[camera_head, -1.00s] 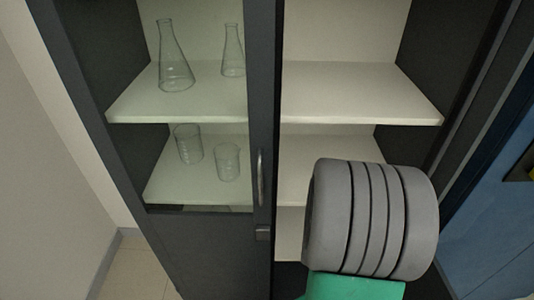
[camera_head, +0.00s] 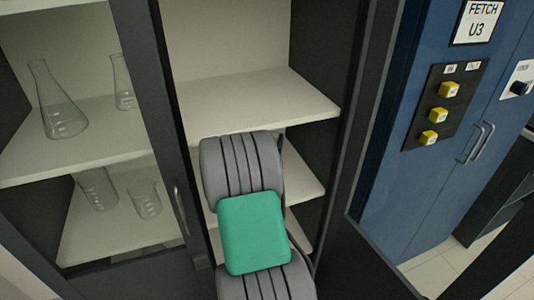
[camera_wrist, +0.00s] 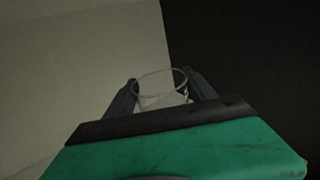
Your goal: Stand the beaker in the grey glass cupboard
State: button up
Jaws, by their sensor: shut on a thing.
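The grey glass cupboard (camera_head: 165,100) stands ahead with its right half open, showing pale shelves. My gripper (camera_wrist: 161,78) is shut on a clear glass beaker (camera_wrist: 162,99), whose round rim shows between the two dark fingers in the wrist view. In the head view my own arm hides the gripper and the beaker, in front of the open half near the lower shelf (camera_head: 304,172). The wrist view shows a pale surface on the left and darkness on the right. I cannot tell whether the beaker touches anything.
The upper shelf (camera_head: 265,103) is bare in its visible part. Behind the left glass door, flasks (camera_head: 62,118) stand above and beakers (camera_head: 146,199) below. The door has a handle (camera_head: 182,207). A blue cabinet (camera_head: 395,205) with yellow buttons stands at right.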

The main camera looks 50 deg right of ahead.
jog(key=shift+w+d+f+b, duration=0.1)
jog(key=shift+w+f+b, duration=0.1)
jog(key=shift+f, duration=1.05)
jog(key=shift+w+d+f+b, duration=0.1)
jog(key=shift+f+b, duration=0.1)
jog(key=shift+f, duration=1)
jog(key=shift+w+d+f+b, duration=0.1)
jog(key=shift+f+b, duration=0.1)
jog(key=shift+f, duration=1.05)
jog(key=o, duration=1.4)
jog(key=shift+o, duration=0.2)
jog(key=shift+r, duration=0.3)
jog(key=b+v, duration=0.2)
jog(key=v, duration=1)
jog(key=shift+a+f+b, duration=0.1)
jog(key=shift+f+b, duration=0.05)
jog(key=shift+b, duration=0.2)
